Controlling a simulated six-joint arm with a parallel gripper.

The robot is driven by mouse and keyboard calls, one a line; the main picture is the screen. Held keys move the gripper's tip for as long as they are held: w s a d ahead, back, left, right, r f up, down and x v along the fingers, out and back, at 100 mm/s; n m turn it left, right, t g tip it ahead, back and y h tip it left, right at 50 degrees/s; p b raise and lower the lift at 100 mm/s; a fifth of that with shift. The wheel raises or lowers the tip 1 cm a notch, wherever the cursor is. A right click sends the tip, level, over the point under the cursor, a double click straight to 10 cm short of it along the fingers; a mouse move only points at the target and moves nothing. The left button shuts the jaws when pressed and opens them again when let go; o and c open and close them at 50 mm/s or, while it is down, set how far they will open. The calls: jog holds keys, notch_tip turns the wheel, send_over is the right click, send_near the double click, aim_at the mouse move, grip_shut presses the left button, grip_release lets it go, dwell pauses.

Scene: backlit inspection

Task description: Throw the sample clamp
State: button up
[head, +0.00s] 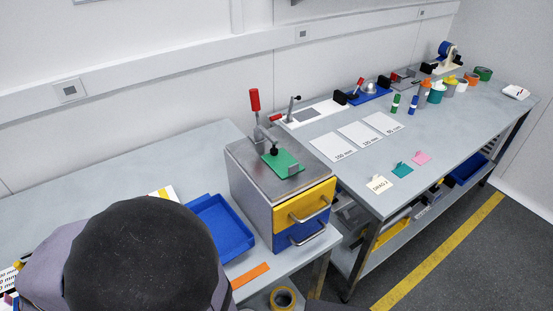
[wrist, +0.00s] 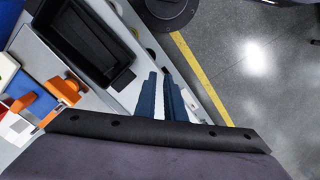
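The sample clamp (head: 262,132) stands on top of the small drawer cabinet (head: 245,180) in the head view. Its red handle (head: 254,100) points up, and its dark pressing tip is over a green plate (head: 283,163). I cannot tell whether the tip touches the plate. My gripper (wrist: 161,78) shows in the wrist view as two dark blue fingers with a narrow gap between them and nothing visible held. In the head view my dark arm fills the lower left and the fingers are hidden. The clamp is not recognisable in the wrist view.
A blue tray (head: 222,228) lies left of the cabinet, with an orange strip (head: 250,275) in front. The right bench holds white cards (head: 333,148), marker pens, cups and other fixtures. In the wrist view, a black bin (wrist: 80,38) and an orange part (wrist: 65,91) are left of the fingers.

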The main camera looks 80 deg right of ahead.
jog(key=o, duration=0.7)
jog(key=shift+w+d+r, duration=0.1)
jog(key=w+d+r+m+g+h+p, duration=0.15)
jog(key=d+r+m, duration=0.25)
jog(key=d, duration=0.6)
jog(key=w+d+r+m+g+h+p, duration=0.1)
jog(key=w+d+r+m+h+p, duration=0.2)
jog(key=d, duration=0.7)
jog(key=w+d+r+m+g+h, duration=0.1)
jog(key=w+d+r+m, duration=0.1)
jog(key=d+r+m, duration=0.6)
jog(key=s+d+r+m+g+p, duration=0.1)
jog(key=s+d+r+m+g, duration=0.25)
jog(key=s+d, duration=0.4)
jog(key=s+d+r+m+g+h+p, duration=0.15)
jog(key=s+d+r+m, duration=0.3)
jog(key=d, duration=0.55)
jog(key=s+d+r+m+g+p, duration=0.1)
jog(key=s+d+r+m+g, duration=0.2)
jog(key=s+d+r+m, duration=0.45)
jog(key=s+d+f+n+p, duration=0.2)
jog(key=s+d+f+p, duration=0.1)
jog(key=s+d+f, duration=0.1)
jog(key=shift+d+f+p, duration=0.25)
jog(key=shift+f+p, duration=0.05)
jog(key=shift+f, duration=0.2)
jog(key=shift+s+n, duration=0.1)
jog(key=shift+n, duration=0.15)
